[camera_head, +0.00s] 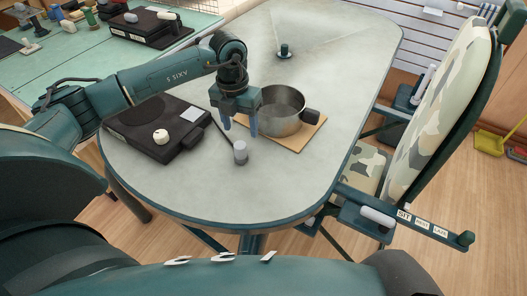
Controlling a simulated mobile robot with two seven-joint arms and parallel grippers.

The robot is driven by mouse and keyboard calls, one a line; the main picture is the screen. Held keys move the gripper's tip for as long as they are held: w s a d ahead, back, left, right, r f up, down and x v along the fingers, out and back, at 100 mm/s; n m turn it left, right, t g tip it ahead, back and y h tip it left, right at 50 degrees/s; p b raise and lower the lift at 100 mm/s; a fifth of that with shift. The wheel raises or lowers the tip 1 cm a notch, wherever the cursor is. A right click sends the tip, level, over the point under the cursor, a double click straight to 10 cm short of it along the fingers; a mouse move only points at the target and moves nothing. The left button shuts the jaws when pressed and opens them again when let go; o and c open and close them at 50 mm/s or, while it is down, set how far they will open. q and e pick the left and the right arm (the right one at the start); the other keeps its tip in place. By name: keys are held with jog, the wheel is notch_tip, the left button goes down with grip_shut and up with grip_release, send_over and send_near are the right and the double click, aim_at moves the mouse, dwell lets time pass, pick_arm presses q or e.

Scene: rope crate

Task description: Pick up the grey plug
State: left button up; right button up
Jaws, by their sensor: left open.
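The grey plug (240,152) is a small light-grey cylinder standing on the grey-green table (290,187), in front of the pot and right of the black burner box. My left gripper (240,129) points down with its two blue-grey fingers apart. In the picture it is just above and behind the plug, with nothing between its fingers. Whether it touches the plug cannot be told, but the plug does not look held. My right gripper does not show.
A steel pot (281,108) with a black handle sits on a wooden board (297,139), close to the gripper's right. The black burner box (154,130) is at left. A dark stand (284,52) is farther back. A camouflage chair (444,100) stands at right. The front tabletop is clear.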

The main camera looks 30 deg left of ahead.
aim_at(240, 145)
pick_arm(q)
jog(key=shift+w+a+f+y, duration=0.15)
jog(key=shift+a+y, duration=0.1)
jog(key=shift+a, duration=0.2)
jog(key=shift+w+a+f+y, duration=0.15)
jog(key=shift+a+y, duration=0.1)
jog(key=shift+a, duration=0.15)
notch_tip(240, 145, down, 6)
jog(key=shift+r, duration=0.15)
jog(key=shift+w+d+f+p, duration=0.1)
jog(key=shift+w+f+p, duration=0.1)
jog(key=shift+f, duration=1.35)
jog(key=shift+w+d+f+p, duration=0.1)
jog(key=shift+f+p, duration=0.05)
jog(key=shift+f, duration=1.35)
grip_shut()
jog(key=shift+r, duration=0.1)
